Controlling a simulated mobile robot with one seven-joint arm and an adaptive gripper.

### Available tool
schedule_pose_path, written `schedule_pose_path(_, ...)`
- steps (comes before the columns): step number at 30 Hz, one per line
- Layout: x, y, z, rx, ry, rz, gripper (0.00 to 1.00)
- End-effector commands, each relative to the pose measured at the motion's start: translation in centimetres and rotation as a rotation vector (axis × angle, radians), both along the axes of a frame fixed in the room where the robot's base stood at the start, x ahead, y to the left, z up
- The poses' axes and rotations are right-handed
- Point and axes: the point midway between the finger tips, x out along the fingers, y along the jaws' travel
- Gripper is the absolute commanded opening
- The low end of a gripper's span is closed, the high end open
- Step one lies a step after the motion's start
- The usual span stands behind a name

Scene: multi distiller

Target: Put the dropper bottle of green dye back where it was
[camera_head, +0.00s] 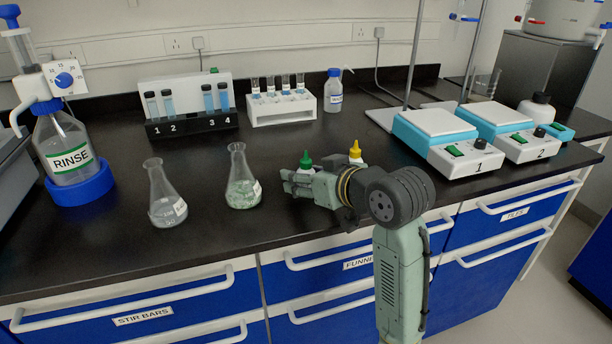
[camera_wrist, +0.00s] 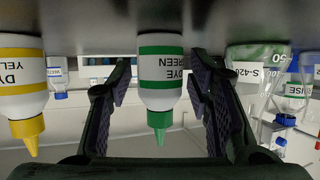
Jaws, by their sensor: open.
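The green dye dropper bottle (camera_wrist: 161,75) shows in the wrist view, which is upside down, with a green label and green tip. In the head view only its green cap (camera_head: 306,160) shows above my gripper (camera_head: 290,184); the rest is hidden behind it. The bottle stands upright on the black bench. In the wrist view my gripper (camera_wrist: 160,88) is open, with one finger on each side of the bottle and a visible gap on both sides. The yellow dye bottle (camera_wrist: 22,85) stands beside it, and its yellow cap (camera_head: 355,150) shows in the head view.
Two conical flasks, one clear (camera_head: 165,195) and one with pale green contents (camera_head: 242,180), stand left of my gripper. A test tube rack (camera_head: 282,108) and a blue-capped bottle (camera_head: 333,93) stand behind. Hotplate 1 (camera_head: 450,150) is to the right.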

Motion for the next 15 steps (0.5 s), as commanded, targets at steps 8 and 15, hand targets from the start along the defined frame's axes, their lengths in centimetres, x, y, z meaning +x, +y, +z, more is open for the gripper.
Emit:
schedule_pose_path(8, 0.0, 0.0, 0.1, 0.000, 0.000, 0.000, 0.48)
schedule_pose_path(15, -1.7, -1.3, 1.3, -0.001, -0.005, -0.004, 0.48)
